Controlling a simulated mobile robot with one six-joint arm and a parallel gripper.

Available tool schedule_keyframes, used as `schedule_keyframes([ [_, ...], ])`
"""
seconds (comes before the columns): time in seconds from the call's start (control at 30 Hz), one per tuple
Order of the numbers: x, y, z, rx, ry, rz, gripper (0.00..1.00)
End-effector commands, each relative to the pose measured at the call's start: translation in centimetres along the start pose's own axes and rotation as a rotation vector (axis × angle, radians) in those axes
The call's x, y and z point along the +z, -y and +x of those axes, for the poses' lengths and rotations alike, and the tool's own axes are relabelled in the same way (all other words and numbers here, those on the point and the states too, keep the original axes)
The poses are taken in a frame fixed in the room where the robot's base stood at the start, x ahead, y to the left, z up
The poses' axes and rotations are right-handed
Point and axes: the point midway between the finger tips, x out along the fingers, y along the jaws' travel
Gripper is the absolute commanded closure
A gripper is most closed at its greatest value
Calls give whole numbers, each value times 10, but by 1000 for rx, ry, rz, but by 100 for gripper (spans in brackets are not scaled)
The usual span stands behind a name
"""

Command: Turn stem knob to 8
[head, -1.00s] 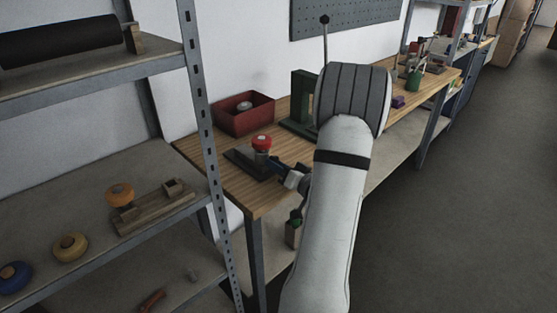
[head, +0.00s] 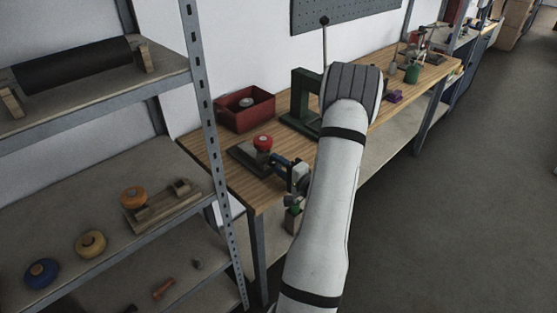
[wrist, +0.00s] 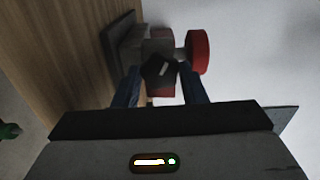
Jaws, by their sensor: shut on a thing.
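The stem knob (wrist: 158,73) is a dark, angular knob with a pale pointer line, between my two blue fingers in the wrist view. My gripper (wrist: 160,85) is shut on it. Behind it is a grey valve body with a red handwheel (wrist: 198,52) on a dark base plate (wrist: 121,38). In the head view the red handwheel (head: 263,142) stands upright above the base plate (head: 243,158) near the bench's near end. My gripper (head: 279,162) reaches it from the right. No scale numbers are readable, and the knob is hidden in the head view.
A red bin (head: 246,122) and a green press (head: 309,100) stand on the wooden bench (head: 220,176) behind the valve. A grey metal shelf (head: 120,170) with rolls and a dark roller stands close on the left. The floor (head: 440,190) on the right is clear.

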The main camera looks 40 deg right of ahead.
Motion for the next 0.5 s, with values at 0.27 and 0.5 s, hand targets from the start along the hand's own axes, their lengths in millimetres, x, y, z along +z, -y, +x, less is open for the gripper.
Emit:
schedule_keyframes([
  [0.27, 0, 4, 0, 1, -1, 263, 85],
  [0.5, -1, 4, 0, 0, -1, 490, 85],
])
